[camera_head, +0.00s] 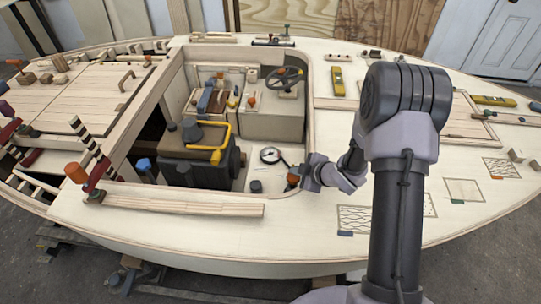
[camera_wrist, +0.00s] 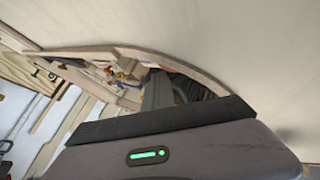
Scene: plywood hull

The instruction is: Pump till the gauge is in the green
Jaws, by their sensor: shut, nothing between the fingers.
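A round gauge (camera_head: 270,155) with a white face and dark rim sits on the light floor of the cockpit opening, near its front right. Its needle and any green zone are too small to read. An orange knob (camera_head: 293,176) stands at the right of the gauge, by the opening's edge; whether it belongs to a pump I cannot tell. My gripper (camera_head: 303,180) is shut and empty at the right of this knob, very close to it or touching; which one I cannot tell. In the wrist view the knob and gauge are not clearly visible.
A dark box with a yellow bent handle (camera_head: 218,143) stands left of the gauge. A steering wheel (camera_head: 284,79) sits at the back of the cockpit. A long wooden strip (camera_head: 180,205) lies on the front deck. Yellow levels (camera_head: 338,81) lie on the right deck.

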